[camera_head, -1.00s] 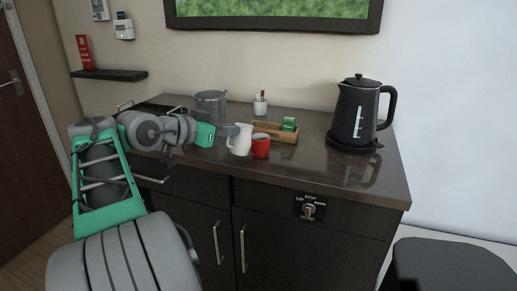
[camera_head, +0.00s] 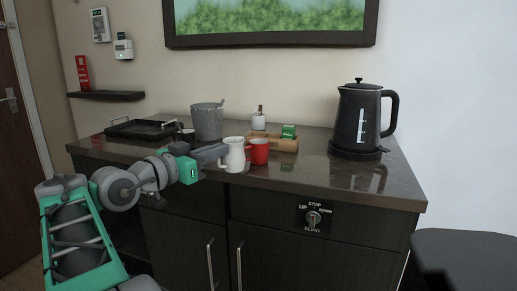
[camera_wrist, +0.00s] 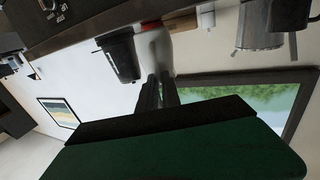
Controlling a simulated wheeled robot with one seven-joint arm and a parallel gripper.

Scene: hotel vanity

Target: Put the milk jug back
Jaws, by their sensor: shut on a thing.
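The white milk jug (camera_head: 234,156) stands upright at the counter's front, just left of the red mug (camera_head: 259,151). My gripper (camera_head: 222,151) reaches in from the left and is shut on the jug. In the wrist view, my two fingers (camera_wrist: 158,92) meet the pale jug (camera_wrist: 156,50), partly hidden behind them. I cannot tell whether the jug's base touches the counter. A black tray (camera_head: 122,131) lies at the counter's left end, with a small dark cup (camera_head: 187,135) near its right side.
A grey ice bucket (camera_head: 207,122) stands behind my gripper. A wooden box (camera_head: 285,145) with green packets sits behind the red mug. A black kettle (camera_head: 357,118) stands on the right. The front right of the counter (camera_head: 330,178) is clear.

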